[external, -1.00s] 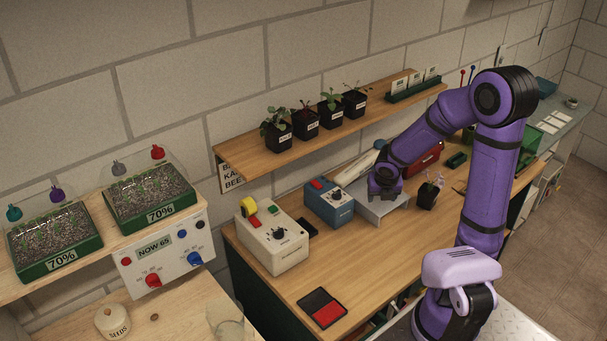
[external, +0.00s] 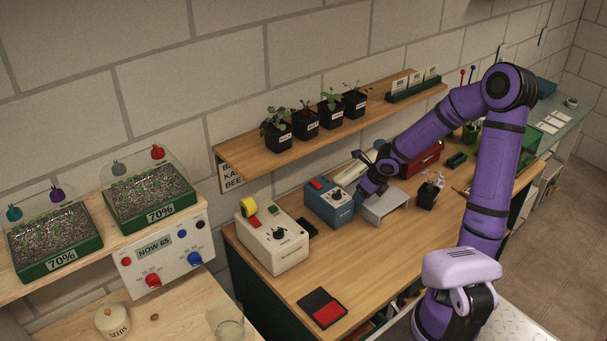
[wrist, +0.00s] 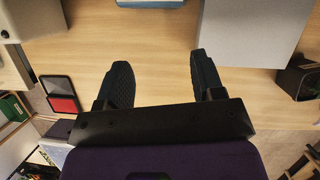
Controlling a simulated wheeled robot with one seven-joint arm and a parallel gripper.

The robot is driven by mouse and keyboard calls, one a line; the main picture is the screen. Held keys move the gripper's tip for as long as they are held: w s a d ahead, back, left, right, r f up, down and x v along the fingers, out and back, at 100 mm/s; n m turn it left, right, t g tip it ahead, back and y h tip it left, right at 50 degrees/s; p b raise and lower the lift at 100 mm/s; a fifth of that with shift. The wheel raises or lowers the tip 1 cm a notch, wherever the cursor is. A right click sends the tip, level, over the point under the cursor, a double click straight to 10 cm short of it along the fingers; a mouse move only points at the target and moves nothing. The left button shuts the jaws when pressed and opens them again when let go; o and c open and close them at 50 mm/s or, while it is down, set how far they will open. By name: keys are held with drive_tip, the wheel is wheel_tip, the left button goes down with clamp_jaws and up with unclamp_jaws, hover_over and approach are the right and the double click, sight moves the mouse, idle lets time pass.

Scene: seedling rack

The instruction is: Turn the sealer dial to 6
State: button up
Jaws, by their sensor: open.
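Two boxes with dials stand on the wooden bench; no readable marking shows which is the sealer. One is a blue box (external: 329,204) with a red part on top and a small dark dial (external: 337,195) on its front. The other is a cream box (external: 271,243) with a dark knob (external: 279,233), red and green buttons and a yellow roll. My gripper (external: 367,160) is beside the blue box, on its right. In the wrist view my gripper (wrist: 162,66) is open and empty, with the blue box's edge (wrist: 150,3) ahead. The dial settings are too small to read.
A grey metal stand (external: 386,208) is close under my arm, to the right of the blue box. A potted seedling (external: 428,196) stands beyond it. A shelf (external: 335,128) with pots runs above.

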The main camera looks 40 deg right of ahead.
hover_over(338, 193)
drive_tip(key=s, duration=0.2)
drive_tip(key=shift+d+f, duration=0.15)
drive_tip(key=shift+d, duration=0.05)
drive_tip(key=x, duration=0.2)
drive_tip(key=shift+f, duration=0.4)
drive_tip(key=shift+x, duration=1)
drive_tip(key=shift+c, duration=0.3)
drive_tip(key=c, duration=0.9)
